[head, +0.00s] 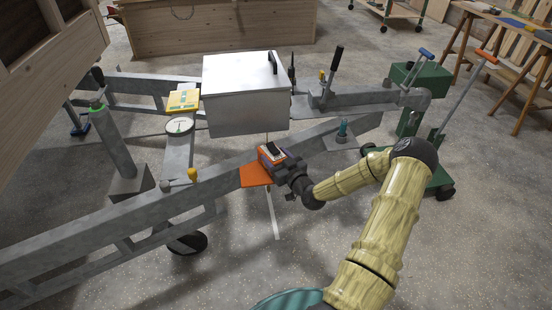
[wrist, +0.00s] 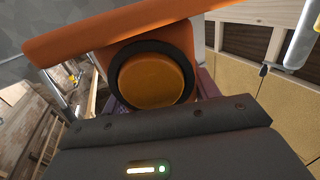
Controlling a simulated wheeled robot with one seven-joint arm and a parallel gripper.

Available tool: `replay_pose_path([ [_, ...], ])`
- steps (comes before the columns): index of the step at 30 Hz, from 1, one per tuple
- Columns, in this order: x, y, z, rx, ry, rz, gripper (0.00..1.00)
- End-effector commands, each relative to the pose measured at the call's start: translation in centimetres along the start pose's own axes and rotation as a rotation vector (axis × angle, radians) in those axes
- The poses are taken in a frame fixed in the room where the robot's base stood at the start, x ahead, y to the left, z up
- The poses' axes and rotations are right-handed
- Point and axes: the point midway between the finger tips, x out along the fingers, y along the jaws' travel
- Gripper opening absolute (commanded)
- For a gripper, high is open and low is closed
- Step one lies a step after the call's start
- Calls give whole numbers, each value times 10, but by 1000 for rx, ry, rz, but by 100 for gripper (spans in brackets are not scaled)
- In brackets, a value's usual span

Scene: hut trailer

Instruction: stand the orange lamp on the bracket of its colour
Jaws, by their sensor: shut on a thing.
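The orange lamp (head: 264,162) is in my gripper (head: 273,154), above the near grey beam. In the wrist view its round amber lens (wrist: 156,78) in a black ring faces the camera. The orange bracket (head: 255,175) is a flat plate on the near side of that beam. In the wrist view an orange plate (wrist: 110,32) lies flat along the lamp's body. The lamp is at the bracket's plate; I cannot tell whether it rests on it or hovers just above. My gripper is shut on the lamp and hides part of it.
A grey metal box (head: 245,95) stands on the trailer frame behind the lamp. A yellow plate (head: 183,99) is on the frame to the left. Bare floor (head: 330,250) lies in front of the beam.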

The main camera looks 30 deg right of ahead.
Motion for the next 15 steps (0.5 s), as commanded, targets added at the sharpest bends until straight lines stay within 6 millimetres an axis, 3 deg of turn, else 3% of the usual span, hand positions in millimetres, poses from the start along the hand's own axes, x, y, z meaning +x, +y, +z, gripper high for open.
replay_pose_path([
  [8,0,0,2,-1,2,0,31],
  [9,0,0,2,-1,0,0,64],
  [12,0,0,1,0,0,0,82],
  [15,0,0,1,0,0,0,82],
])
